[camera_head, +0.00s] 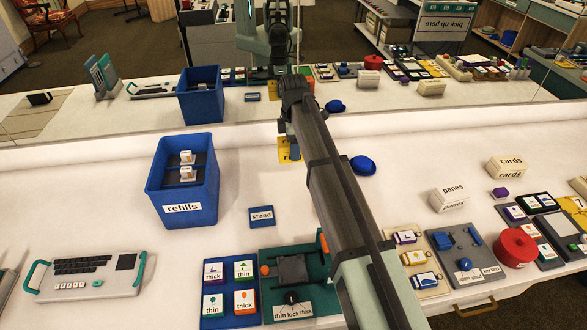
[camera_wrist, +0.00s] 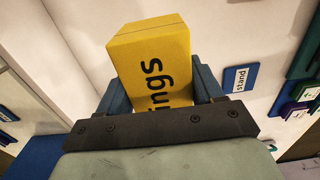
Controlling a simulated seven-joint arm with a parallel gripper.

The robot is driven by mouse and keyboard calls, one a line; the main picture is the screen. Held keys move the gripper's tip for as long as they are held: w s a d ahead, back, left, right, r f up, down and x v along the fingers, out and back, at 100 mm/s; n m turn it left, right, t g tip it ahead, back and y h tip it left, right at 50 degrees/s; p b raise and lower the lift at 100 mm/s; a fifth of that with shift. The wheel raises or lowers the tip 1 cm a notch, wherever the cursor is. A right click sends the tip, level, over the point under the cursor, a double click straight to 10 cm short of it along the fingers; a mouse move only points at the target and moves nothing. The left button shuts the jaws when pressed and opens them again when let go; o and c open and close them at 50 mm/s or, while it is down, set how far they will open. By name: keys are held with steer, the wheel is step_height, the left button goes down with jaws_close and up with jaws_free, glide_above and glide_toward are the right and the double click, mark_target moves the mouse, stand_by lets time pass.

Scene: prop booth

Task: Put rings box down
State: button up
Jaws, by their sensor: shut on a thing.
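The rings box is yellow with dark lettering, of which "ings" shows in the wrist view (camera_wrist: 150,60). My gripper (camera_wrist: 162,98) is shut on it, with one dark blue finger on each side. In the head view my arm hides most of the box, and only a yellow part (camera_head: 283,155) shows beside my gripper (camera_head: 293,152). Box and gripper are beyond the blue plate marked "stand" (camera_head: 261,216), which also shows right of the box in the wrist view (camera_wrist: 238,79). I cannot tell how high the box is above the white table.
A blue bin marked "refills" (camera_head: 183,208) stands left, holding small white boxes. A blue domed object (camera_head: 363,166) lies just right of my arm. Panels, a keyboard (camera_head: 88,278) and a red round container (camera_head: 515,248) line the front. A mirror behind repeats the scene. White table around the stand plate is clear.

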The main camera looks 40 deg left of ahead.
steer(key=shift+f, duration=4.05)
steer(key=shift+f, duration=0.15)
steer(key=o, duration=1.1)
steer(key=shift+o, duration=0.2)
step_height(320, 180, up, 12)
steer(key=shift+r, duration=0.15)
